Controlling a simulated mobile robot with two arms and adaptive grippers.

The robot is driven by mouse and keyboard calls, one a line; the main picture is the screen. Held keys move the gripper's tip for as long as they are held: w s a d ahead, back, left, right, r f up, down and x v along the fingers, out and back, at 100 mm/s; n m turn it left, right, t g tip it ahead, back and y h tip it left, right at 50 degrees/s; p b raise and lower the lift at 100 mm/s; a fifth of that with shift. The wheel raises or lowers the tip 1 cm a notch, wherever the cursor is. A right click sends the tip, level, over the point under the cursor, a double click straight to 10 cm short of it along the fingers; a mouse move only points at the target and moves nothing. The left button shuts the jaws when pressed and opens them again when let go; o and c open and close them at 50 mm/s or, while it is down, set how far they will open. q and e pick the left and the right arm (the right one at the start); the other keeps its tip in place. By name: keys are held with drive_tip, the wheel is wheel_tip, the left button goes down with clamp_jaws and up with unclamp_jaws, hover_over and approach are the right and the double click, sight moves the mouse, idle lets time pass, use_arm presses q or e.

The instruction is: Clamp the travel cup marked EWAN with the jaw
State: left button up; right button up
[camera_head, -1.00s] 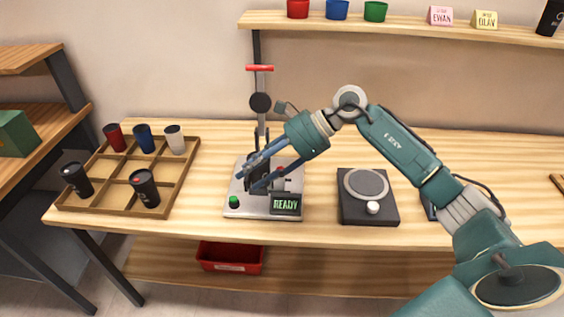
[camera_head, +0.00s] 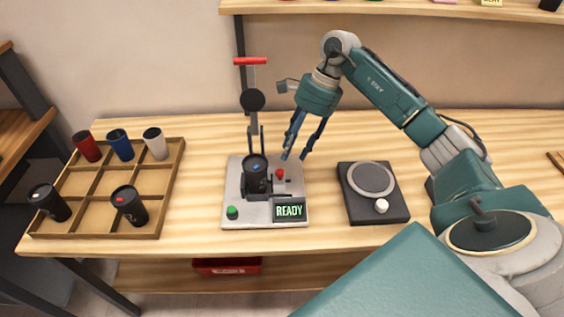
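A dark travel cup (camera_head: 256,178) stands upright in the laser marker (camera_head: 235,202), at the holder on its metal base. No name is readable on the cup, and I cannot tell whether the jaw grips it. A small red knob (camera_head: 280,174) sits right of the cup, and the lit display (camera_head: 289,211) reads READY. My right gripper (camera_head: 294,157) is empty with its fingers apart, pointing down just above and right of the red knob, clear of the cup. My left gripper is not in view.
A wooden divided tray (camera_head: 96,232) at left holds red, blue, white and two black cups. A dark device with a round plate (camera_head: 371,179) stands right of the marker. A red-handled lever (camera_head: 250,61) and column rise behind the cup. A red bin (camera_head: 227,266) is below.

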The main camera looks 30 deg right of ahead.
sight(281, 171)
drive_tip(key=x, duration=0.3)
drive_tip(key=shift+w+a+f+p, duration=0.15)
drive_tip(key=shift+a+f+p, duration=0.05)
drive_tip(key=shift+f+p, duration=0.15)
drive_tip(key=shift+w+a+f, duration=0.15)
drive_tip(key=shift+a+f, duration=0.1)
drive_tip(key=shift+f, duration=0.4)
drive_tip(key=shift+p+x, duration=0.35)
drive_tip(key=shift+x, duration=0.65)
drive_tip(key=shift+f, duration=0.1)
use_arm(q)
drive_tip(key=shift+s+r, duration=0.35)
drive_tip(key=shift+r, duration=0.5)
use_arm(e)
clamp_jaws()
